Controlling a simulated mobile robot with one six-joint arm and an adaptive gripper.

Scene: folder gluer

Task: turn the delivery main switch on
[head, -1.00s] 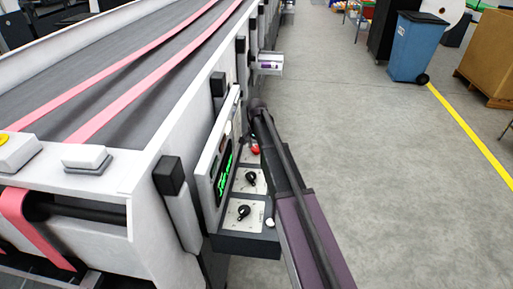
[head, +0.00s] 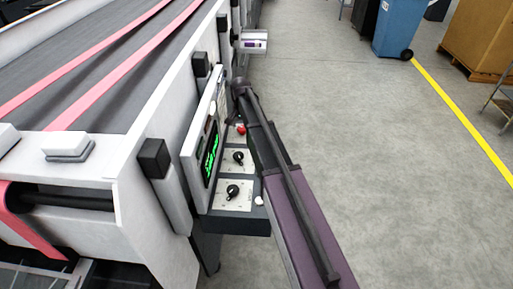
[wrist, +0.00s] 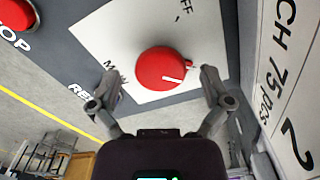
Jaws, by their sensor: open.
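The red round switch knob (wrist: 163,68) sits on a white square plate (wrist: 140,25) in the wrist view. Its white pointer line is toward the lower right of the knob. "OFF" is printed above it, and a partly hidden label starting with "M" lies to its left. My gripper (wrist: 159,74) is open, with one finger on each side of the knob; I cannot tell whether they touch it. In the head view a red knob (head: 240,130) shows small beside my arm, which hides much of that end of the panel.
A red stop button (wrist: 16,14) is at the upper left in the wrist view. Two black rotary knobs, one nearer (head: 232,191) and one farther (head: 238,157), stand on the same panel beside a green-lit display (head: 210,155). The grey floor (head: 370,170) to the right is clear.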

